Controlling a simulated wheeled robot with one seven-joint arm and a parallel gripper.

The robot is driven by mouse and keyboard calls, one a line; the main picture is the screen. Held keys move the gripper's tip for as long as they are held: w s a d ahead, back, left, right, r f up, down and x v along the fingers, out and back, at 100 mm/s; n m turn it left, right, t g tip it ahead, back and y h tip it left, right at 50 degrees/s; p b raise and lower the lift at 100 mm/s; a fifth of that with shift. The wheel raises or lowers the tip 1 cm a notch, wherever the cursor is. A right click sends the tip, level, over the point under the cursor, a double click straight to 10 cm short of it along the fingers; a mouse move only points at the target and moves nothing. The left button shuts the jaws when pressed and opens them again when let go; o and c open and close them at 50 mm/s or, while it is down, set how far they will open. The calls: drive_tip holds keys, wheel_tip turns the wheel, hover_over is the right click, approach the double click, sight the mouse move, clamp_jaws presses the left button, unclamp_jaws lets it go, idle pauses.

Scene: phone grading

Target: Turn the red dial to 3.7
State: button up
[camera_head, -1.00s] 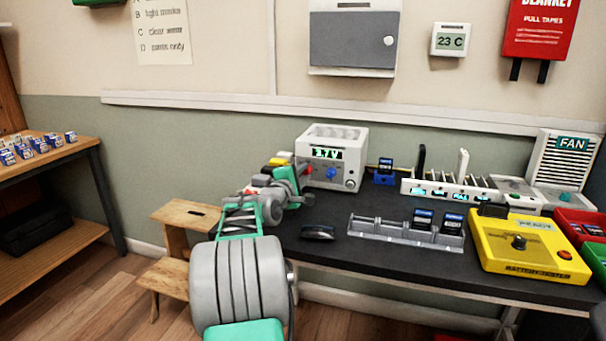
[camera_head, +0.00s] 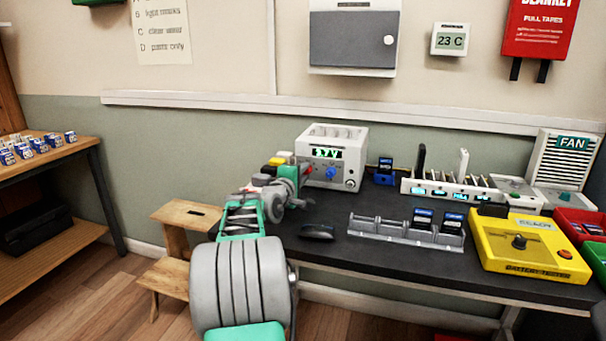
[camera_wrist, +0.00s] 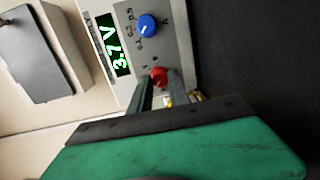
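The red dial (camera_wrist: 158,75) is on the front of a white power unit (camera_head: 348,143), left of the blue dial (camera_head: 331,174). The unit's green display (camera_wrist: 115,45) reads 3.7 V in the wrist view. My gripper (camera_wrist: 160,82) is at the red dial, with one finger on each side of it. The fingers look closed on the dial, though their tips partly cover it.
A grey rack (camera_head: 380,231) with dark cards, a yellow box (camera_head: 530,270) and a white slotted rack (camera_head: 500,199) stand to the right on the black table. A dark mouse-like object (camera_head: 317,232) lies near my arm. A wooden step stool (camera_head: 180,216) stands at left.

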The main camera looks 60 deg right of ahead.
drive_tip(key=o, duration=0.4)
drive_tip(key=shift+o, duration=0.2)
drive_tip(key=a, duration=0.2)
drive_tip(key=a+p, duration=0.1)
drive_tip(key=a, duration=0.4)
drive_tip(key=shift+s+a+r, duration=0.25)
drive_tip(key=shift+s+a, duration=0.1)
drive_tip(key=shift+a, duration=0.05)
